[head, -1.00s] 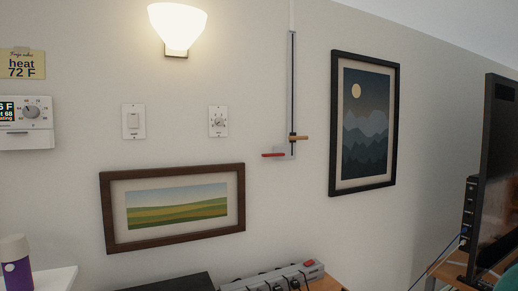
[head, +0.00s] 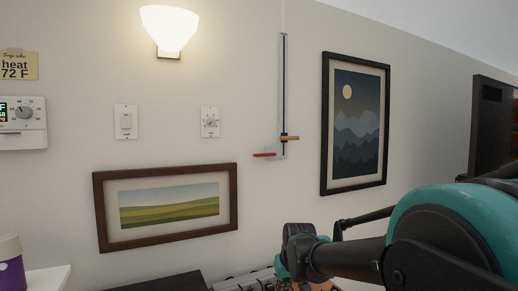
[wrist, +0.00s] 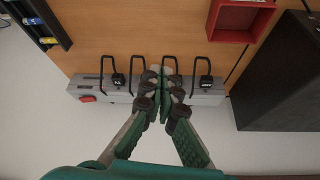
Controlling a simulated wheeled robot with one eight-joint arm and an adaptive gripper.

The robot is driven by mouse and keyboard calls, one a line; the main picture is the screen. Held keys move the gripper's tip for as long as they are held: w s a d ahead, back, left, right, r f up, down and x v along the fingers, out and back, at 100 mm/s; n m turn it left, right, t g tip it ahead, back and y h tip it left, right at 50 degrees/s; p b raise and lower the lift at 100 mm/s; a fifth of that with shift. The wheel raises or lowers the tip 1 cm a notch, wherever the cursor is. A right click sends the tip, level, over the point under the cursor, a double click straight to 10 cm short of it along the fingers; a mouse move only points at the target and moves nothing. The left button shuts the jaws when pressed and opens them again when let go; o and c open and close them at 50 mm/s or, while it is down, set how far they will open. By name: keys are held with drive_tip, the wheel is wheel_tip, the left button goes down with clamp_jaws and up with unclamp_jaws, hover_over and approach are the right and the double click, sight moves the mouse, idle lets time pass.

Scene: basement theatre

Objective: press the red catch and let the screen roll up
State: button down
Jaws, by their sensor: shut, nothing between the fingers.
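The red catch (head: 265,154) is a short bar sticking out left at the foot of a tall narrow wall track (head: 283,90). The screen itself cannot be made out. My arm reaches in from the lower right of the head view, well below the catch and apart from it. In the wrist view my gripper (wrist: 161,75) points down with its fingertips together and empty, above a grey power strip (wrist: 210,97). The catch is not in the wrist view.
A landscape picture (head: 165,205) hangs left of the catch, a mountain picture (head: 355,120) right of it. A dimmer (head: 210,122) and a lit lamp (head: 169,28) are nearby. A red tray (wrist: 241,33) and a black box (wrist: 285,85) lie near the strip. The wall around the catch is clear.

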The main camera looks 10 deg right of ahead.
drive_tip(key=w+r+t, duration=0.1)
drive_tip(key=w+r, duration=1.2)
drive_tip(key=r, duration=0.4)
drive_tip(key=w+r+n+t, duration=0.1)
drive_tip(key=w+r, duration=0.1)
drive_tip(key=r, duration=1)
drive_tip(key=w+r+n+y, duration=0.1)
drive_tip(key=w+r, duration=0.2)
drive_tip(key=r, duration=0.9)
drive_tip(key=w+a+r+t+y, duration=0.1)
drive_tip(key=w+r, duration=0.1)
drive_tip(key=r, duration=1)
drive_tip(key=shift+w+n+t, duration=0.3)
drive_tip(key=shift+w+n, duration=0.05)
drive_tip(key=shift+n, duration=0.05)
hover_over(265, 155)
drive_tip(key=s+a, duration=0.2)
wheel_tip(265, 155, down, 6)
drive_tip(key=shift+a+f, duration=0.15)
drive_tip(key=f, duration=0.3)
drive_tip(key=shift+w+a+f, duration=0.1)
drive_tip(key=shift+w, duration=0.1)
drive_tip(key=shift+f, duration=0.7)
drive_tip(key=shift+f, duration=0.1)
